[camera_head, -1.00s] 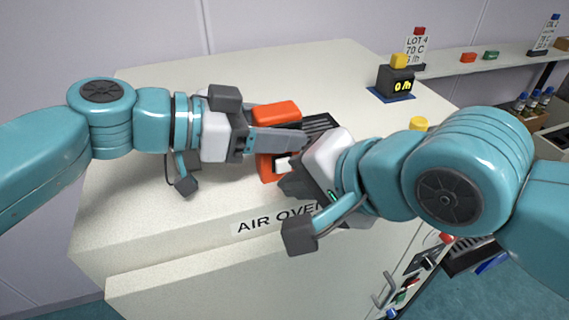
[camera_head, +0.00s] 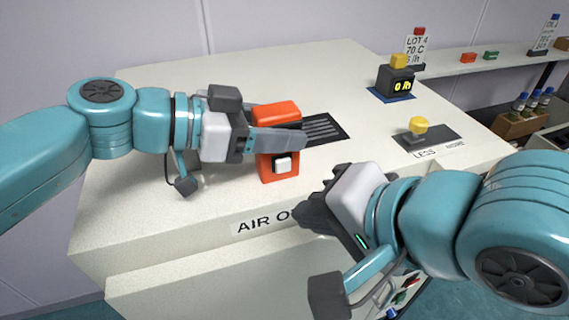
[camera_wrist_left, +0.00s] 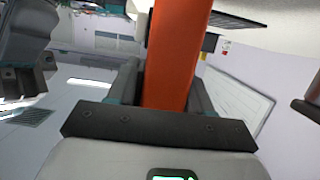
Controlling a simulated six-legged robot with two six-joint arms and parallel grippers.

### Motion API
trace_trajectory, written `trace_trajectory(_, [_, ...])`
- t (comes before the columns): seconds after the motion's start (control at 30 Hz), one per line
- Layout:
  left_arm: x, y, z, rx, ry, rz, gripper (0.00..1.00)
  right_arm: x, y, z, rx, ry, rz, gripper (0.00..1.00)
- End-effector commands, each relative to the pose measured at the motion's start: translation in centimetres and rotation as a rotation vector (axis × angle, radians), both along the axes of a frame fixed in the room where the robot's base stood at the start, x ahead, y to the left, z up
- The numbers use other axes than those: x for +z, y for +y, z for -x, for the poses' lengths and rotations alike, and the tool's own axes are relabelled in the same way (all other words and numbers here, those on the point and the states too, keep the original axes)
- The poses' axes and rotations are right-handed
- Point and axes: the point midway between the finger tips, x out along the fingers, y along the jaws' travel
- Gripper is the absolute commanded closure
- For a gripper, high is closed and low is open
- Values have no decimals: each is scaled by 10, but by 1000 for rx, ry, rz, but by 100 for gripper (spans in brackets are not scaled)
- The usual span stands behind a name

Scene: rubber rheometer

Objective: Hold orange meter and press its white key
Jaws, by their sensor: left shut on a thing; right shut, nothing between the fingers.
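The orange meter (camera_head: 276,113) stands on top of the white air oven. Its white key (camera_head: 283,164) faces the front, on the lower part of the meter, and nothing touches it. My left gripper (camera_head: 270,140) is shut on the meter's middle from the left, its fingers covering part of the front. In the left wrist view the orange body (camera_wrist_left: 175,60) runs between the two fingers. My right gripper (camera_head: 312,205) is shut and empty, to the lower right of the meter near the oven's front edge, apart from the key.
A black vent grille (camera_head: 325,130) lies behind the meter. A yellow knob (camera_head: 419,127) sits on a dark plate to the right, and a black display box (camera_head: 397,82) with a yellow top stands on a blue mat. A shelf (camera_head: 470,62) runs along the wall.

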Motion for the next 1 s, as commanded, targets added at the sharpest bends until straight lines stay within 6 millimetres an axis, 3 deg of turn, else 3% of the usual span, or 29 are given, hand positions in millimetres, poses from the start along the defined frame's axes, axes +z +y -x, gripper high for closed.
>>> trace_trajectory(0.13, [-1, 0, 0, -1, 2, -2, 86, 0, 0, 0, 0, 0, 0, 100])
trace_trajectory(0.17, [-1, 0, 0, -1, 2, -2, 47, 0, 0, 0, 0, 0, 0, 100])
trace_trajectory(0.23, [-1, 0, 0, -1, 1, -2, 24, 0, 0, 0, 0, 0, 0, 100])
trace_trajectory(0.27, [-1, 0, 0, -1, 1, -2, 20, 0, 0, 0, 0, 0, 0, 100])
trace_trajectory(0.63, [2, 8, 2, 1, -1, 1, 20, 0, 0, 0, -1, 0, -1, 100])
trace_trajectory(1.0, [26, 80, 25, 5, 0, 0, 20, 0, 0, 0, -1, 0, -1, 100])
